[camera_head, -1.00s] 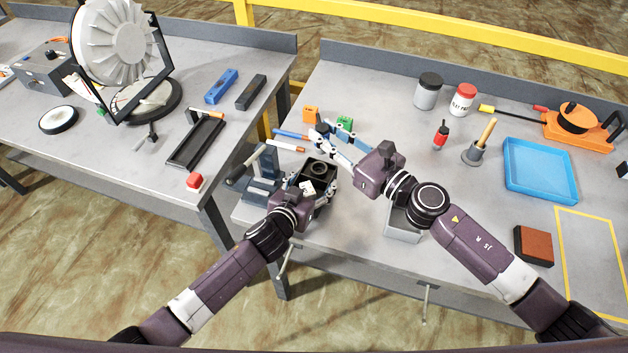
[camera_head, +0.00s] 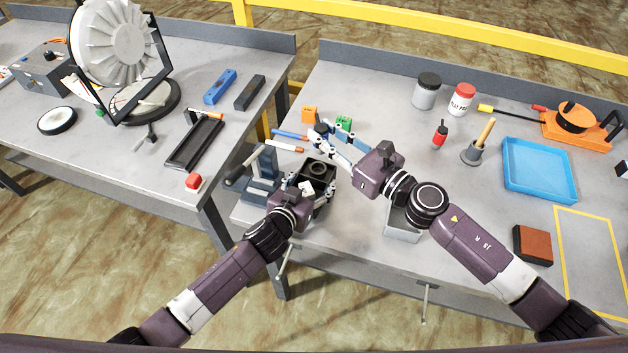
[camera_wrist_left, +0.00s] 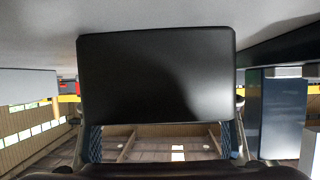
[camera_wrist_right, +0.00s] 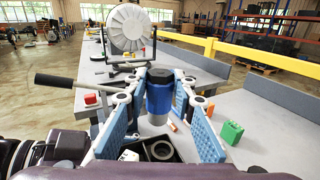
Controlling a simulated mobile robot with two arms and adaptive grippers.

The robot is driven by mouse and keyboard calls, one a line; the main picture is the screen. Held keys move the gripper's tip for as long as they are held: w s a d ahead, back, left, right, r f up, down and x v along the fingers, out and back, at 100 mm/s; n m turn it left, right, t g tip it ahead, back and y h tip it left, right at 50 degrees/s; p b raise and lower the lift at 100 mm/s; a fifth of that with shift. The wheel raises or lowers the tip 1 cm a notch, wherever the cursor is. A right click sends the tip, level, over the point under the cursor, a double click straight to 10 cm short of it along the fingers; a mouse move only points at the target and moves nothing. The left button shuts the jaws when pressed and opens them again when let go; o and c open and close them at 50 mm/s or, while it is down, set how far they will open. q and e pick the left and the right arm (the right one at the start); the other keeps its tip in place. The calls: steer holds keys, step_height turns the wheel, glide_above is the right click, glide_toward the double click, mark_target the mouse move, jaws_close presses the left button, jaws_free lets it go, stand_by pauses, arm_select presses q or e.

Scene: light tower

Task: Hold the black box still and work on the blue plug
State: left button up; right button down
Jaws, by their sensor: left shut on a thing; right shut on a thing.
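The black box (camera_head: 317,167) is near the front left corner of the right table, with a round opening in its top. My left gripper (camera_head: 314,187) is shut on it; in the left wrist view the box (camera_wrist_left: 155,75) fills the space between the blue finger pads. My right gripper (camera_head: 321,136) is shut on the blue plug, above and behind the box. In the right wrist view the blue plug (camera_wrist_right: 159,92) is upright between the pads, dark on top, apart from the round opening (camera_wrist_right: 160,150) below.
A blue-grey vise (camera_head: 262,180) stands just left of the box. Orange (camera_head: 309,114) and green (camera_head: 344,123) blocks and some pens (camera_head: 290,134) lie behind. A blue tray (camera_head: 540,170) is at right.

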steer(key=shift+n+g+y, duration=0.3)
steer(key=shift+g, duration=0.1)
steer(key=shift+w+a+f, duration=0.1)
steer(key=shift+w+f, duration=0.5)
steer(key=shift+f, duration=0.2)
steer(key=shift+w+a+f, duration=0.1)
steer(key=shift+w+f, duration=0.5)
steer(key=shift+f, duration=0.2)
steer(key=shift+f, duration=2.35)
steer(key=shift+f, duration=0.95)
steer(key=shift+f, duration=0.3)
steer(key=shift+f, duration=0.3)
